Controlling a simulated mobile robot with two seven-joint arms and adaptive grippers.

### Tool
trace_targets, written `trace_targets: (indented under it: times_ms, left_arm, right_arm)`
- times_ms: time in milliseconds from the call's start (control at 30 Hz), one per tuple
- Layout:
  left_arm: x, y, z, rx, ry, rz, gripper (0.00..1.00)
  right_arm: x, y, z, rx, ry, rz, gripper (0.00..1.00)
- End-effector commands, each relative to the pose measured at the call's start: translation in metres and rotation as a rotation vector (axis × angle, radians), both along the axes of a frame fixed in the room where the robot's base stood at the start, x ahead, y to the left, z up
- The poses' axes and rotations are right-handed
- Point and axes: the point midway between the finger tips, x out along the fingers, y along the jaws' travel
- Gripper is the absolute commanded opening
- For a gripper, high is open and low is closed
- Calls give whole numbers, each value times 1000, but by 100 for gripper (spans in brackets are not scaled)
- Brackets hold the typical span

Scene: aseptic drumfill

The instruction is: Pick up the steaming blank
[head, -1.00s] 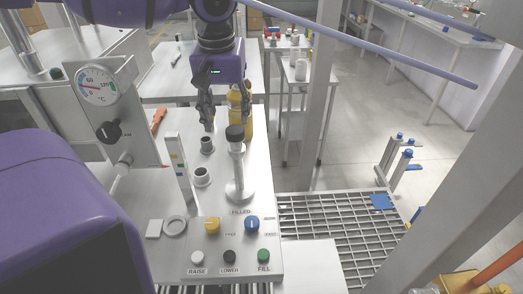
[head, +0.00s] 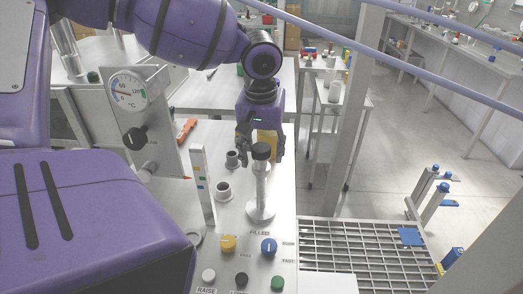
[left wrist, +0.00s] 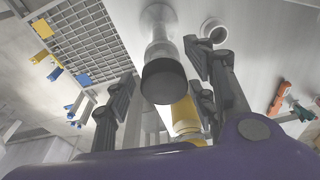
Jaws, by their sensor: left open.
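A metal post with a black cap (head: 261,152) stands upright on a round foot on the steel bench; I take it to be the steaming blank, though no label confirms this. It also shows in the left wrist view (left wrist: 163,80), cap towards the camera. My left gripper (head: 262,160) points down at the cap's height, its fingers open on either side in the picture. In the left wrist view the cap lies between the spread fingers, with no clear contact. A yellow container (head: 267,142) is partly hidden behind the gripper. My right gripper is out of view.
Two short sockets (head: 223,190) stand left of the post, near an upright striped strip (head: 202,185). A gauge panel (head: 130,105) rises further left. Knobs and buttons (head: 228,243) lie in front. A metal grating (head: 365,243) is at the right, beside a steel upright (head: 352,110).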

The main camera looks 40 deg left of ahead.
Motion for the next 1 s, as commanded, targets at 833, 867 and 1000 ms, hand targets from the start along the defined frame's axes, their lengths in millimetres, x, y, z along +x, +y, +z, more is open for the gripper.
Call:
trace_targets:
  times_ms: [833, 867, 1000]
  left_arm:
    - [0, 0, 1, 1, -1, 0, 0]
    - [0, 0, 1, 1, -1, 0, 0]
    - [1, 0, 8, 1, -3, 1, 0]
  right_arm:
    - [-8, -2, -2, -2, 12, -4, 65]
    - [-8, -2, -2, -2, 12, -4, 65]
    - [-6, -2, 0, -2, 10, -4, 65]
